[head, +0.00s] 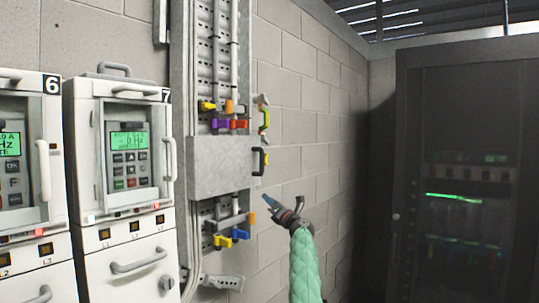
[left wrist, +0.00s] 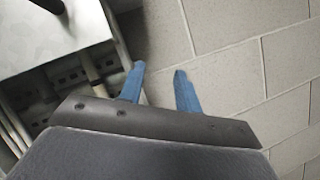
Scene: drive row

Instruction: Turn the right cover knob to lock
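A grey metal cover (head: 222,166) sits across the wall channel, with a black handle (head: 260,161) at its right edge. The cover also shows in the left wrist view (left wrist: 60,35), at upper left. My left gripper (head: 275,205) is below and right of the cover, in front of the block wall. Its two blue fingers (left wrist: 160,82) are apart, with nothing between them. My right gripper is not in view.
Cabinet 7 (head: 88,150) and cabinet 6 (head: 50,150) stand at left, with protruding handles. The channel (head: 180,90) carries coloured clips, including a blue one (head: 241,234). A dark glazed rack (head: 470,110) stands at right. The block wall (head: 290,90) beside the channel is bare.

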